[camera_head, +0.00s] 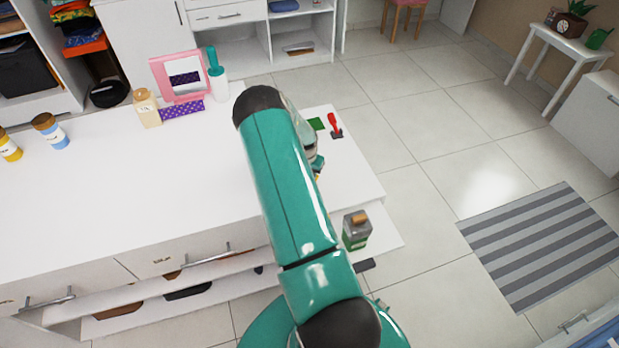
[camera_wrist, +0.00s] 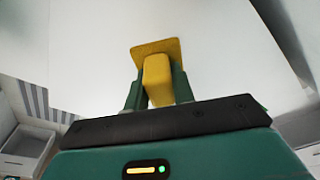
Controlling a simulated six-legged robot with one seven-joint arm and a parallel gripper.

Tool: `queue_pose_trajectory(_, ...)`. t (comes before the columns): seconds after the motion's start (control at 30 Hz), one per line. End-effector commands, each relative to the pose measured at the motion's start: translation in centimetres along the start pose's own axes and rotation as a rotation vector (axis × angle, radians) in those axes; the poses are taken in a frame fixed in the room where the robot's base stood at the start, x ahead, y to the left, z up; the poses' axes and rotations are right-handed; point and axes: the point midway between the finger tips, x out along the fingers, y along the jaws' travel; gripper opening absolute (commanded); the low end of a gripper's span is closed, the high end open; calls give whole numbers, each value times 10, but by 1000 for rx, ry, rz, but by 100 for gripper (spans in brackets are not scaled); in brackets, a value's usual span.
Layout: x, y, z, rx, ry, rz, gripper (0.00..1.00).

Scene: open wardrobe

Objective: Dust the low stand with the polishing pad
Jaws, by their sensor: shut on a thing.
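My gripper (camera_wrist: 157,88) is shut on the handle of the yellow polishing pad (camera_wrist: 155,48). The pad's flat plate faces a plain white surface in the wrist view; I cannot tell whether they touch. In the head view my green arm hides most of the gripper, and only a bit of it shows at the arm's right side. The low stand (camera_head: 120,205) is a long white unit with drawers and a wide top. My arm reaches over its right part. A green patch (camera_head: 316,124) and a red-handled tool (camera_head: 335,123) lie at its far right end.
On the stand's top are a pink-framed mirror (camera_head: 180,76), a teal-and-white bottle (camera_head: 216,75), a beige bottle (camera_head: 147,107), a purple dotted box (camera_head: 182,109) and jars (camera_head: 50,131) at left. A striped rug (camera_head: 545,245) lies on the open floor.

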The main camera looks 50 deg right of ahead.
Motion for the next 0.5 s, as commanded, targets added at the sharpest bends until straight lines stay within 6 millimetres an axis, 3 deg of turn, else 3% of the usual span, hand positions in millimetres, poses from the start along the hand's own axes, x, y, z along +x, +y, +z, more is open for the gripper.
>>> queue_pose_trajectory(0.5, -43, 2, -12, -7, -2, 0, 0)
